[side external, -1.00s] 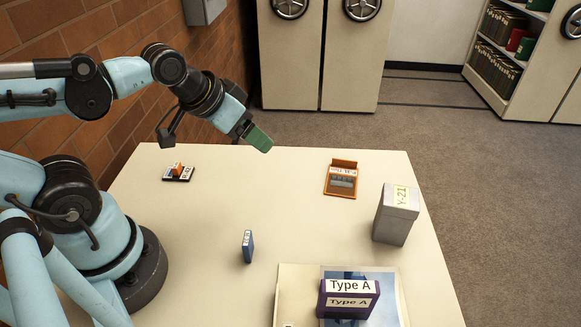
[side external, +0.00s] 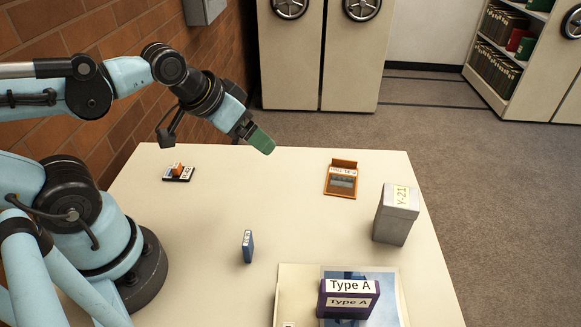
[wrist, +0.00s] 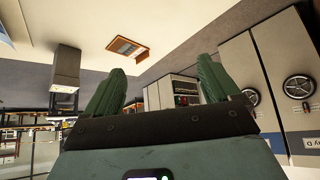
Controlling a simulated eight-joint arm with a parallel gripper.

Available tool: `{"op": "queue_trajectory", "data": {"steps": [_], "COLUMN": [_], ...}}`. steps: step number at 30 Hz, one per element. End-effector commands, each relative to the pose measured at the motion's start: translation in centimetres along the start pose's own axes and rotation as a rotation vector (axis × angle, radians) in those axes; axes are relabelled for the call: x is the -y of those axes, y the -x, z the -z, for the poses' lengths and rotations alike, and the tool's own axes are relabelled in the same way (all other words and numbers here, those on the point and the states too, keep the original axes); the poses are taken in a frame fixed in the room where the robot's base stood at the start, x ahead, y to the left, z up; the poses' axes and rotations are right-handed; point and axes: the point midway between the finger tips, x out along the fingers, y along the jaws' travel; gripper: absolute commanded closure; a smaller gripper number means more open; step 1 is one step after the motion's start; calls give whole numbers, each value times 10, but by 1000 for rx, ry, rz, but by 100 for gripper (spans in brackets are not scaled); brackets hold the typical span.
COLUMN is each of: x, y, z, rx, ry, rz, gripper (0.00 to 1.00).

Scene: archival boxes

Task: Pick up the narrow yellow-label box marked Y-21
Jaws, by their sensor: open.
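The narrow grey box (side external: 394,220) with a yellow label marked Y-21 stands upright near the right edge of the table. It also shows in the wrist view as a grey box (wrist: 66,75) at the left, where its label cannot be read. My gripper (side external: 262,142) is raised over the far side of the table, to the left of the box and well apart from it. In the wrist view its two green fingers (wrist: 158,85) are spread with nothing between them.
An orange holder (side external: 341,182) lies behind the grey box; it also shows in the wrist view (wrist: 127,48). A purple Type A box (side external: 348,304) sits on flat prints in front. A small black and orange item (side external: 178,173) lies far left.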

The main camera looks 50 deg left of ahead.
Motion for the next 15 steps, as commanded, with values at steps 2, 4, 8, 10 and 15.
{"op": "queue_trajectory", "data": {"steps": [2, 4, 8, 10, 15], "x": [0, 0, -8, -17, -53], "y": [0, 0, -5, -11, -32], "z": [0, 0, 3, 7, 20], "rx": [0, 0, 3, 10, 74], "ry": [0, 3, 92, 210, 645], "rz": [0, -1, -36, -81, -246], "gripper": [11, 11, 11, 11, 11]}}
